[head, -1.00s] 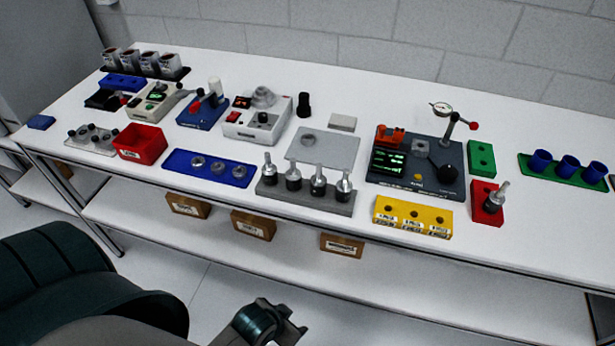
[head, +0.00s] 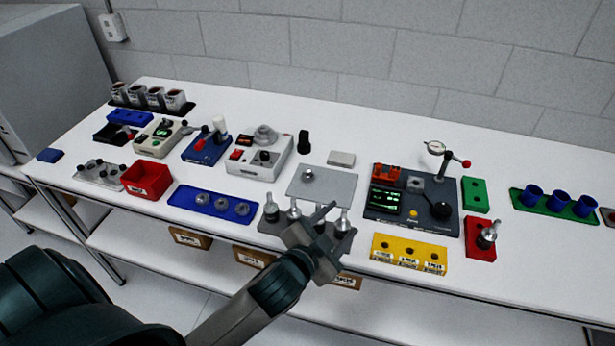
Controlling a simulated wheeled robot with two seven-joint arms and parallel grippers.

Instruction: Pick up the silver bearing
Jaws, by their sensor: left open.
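My right gripper is out of view.
A red bin (head: 147,181) stands left of the blue tray. A white device (head: 259,156) stands behind it. A dark dial-gauge station (head: 411,205), a yellow block (head: 409,252) and a red block (head: 480,240) with a spindle lie to the right. The table's front edge is clear at right.

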